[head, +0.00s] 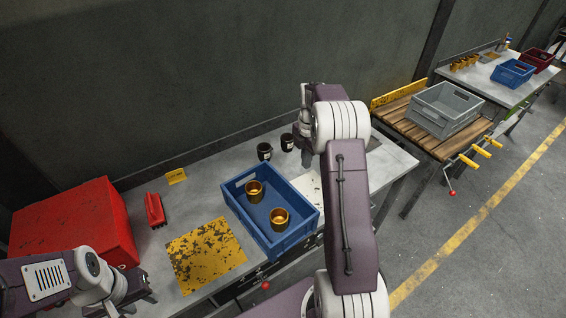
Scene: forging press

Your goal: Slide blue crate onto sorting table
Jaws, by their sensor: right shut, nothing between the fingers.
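A blue crate (293,238) with two brass-coloured rings or cups (254,191) in it stands on the near grey table (150,245). A second, smaller blue crate (512,73) is on the far grey table (490,78) at top right; I cannot tell which table is the sorting table. My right gripper (303,146) is behind the near blue crate, by the wall, apart from the crate and partly hidden by its own arm; it is shut and empty. My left gripper (143,289) is at the lower left, left of the crate; its fingers are not clear.
A red box (70,222) and a small red tool stand at left. A worn yellow plate (205,255) lies left of the crate. Two dark cups (264,152) stand behind it. A grey crate (445,108) sits on a wooden-topped table (400,112). Open floor lies at right.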

